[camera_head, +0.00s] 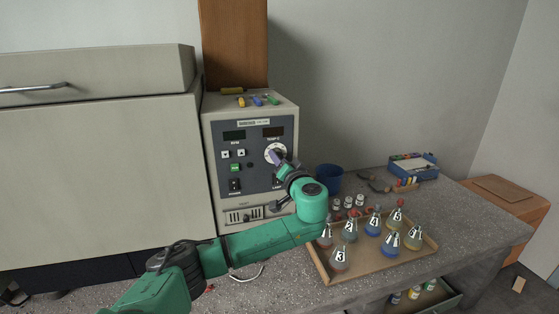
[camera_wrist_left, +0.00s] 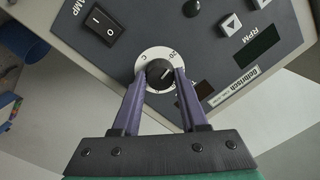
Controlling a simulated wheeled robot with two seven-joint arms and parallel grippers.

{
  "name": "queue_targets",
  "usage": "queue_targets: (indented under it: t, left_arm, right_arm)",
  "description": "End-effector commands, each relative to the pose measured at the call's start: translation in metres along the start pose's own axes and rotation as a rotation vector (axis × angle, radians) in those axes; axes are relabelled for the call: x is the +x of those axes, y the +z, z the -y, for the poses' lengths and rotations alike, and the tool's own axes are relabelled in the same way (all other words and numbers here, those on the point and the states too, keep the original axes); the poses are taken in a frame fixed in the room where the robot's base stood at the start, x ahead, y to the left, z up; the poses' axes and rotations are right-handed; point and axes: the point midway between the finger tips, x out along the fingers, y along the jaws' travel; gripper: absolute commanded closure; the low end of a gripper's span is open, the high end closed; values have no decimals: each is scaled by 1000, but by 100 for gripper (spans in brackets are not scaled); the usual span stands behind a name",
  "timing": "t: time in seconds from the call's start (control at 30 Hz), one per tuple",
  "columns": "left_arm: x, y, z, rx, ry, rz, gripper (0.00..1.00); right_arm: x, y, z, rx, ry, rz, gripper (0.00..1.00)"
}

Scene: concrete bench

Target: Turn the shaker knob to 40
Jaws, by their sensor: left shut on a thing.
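The shaker panel (camera_head: 255,190) is the dark front of a pale box standing against the wall. Its knob is black on a white dial (camera_head: 268,150) at the panel's upper right, partly covered by my gripper. In the left wrist view the knob (camera_wrist_left: 157,70) sits between the purple fingers of my left gripper (camera_wrist_left: 160,80), which are shut on it. The left gripper (camera_head: 279,160) also shows at the knob in the head view. My right gripper is not in view.
Below the knob are rocker switches (camera_head: 235,185). A wooden tray (camera_head: 375,265) of numbered flasks stands to the right of my left forearm. A blue cup (camera_head: 329,174) and several small vials (camera_head: 348,202) stand behind it. A large pale cabinet (camera_head: 100,170) is at left.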

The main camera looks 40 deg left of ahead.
Motion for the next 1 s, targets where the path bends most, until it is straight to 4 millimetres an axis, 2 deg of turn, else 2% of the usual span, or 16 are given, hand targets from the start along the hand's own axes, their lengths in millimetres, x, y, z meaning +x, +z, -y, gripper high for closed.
queue_targets:
  t: [0.27, 0.47, 1.0]
  left_arm:
    - [0, 2, -2, 124, -4, -5, 100]
    - [0, 2, -1, 288, -10, -13, 100]
    - [0, 0, 1, 802, -28, -38, 100]
  right_arm:
    - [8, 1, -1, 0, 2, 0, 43]
    - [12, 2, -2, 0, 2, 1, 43]
    - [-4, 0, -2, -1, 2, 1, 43]
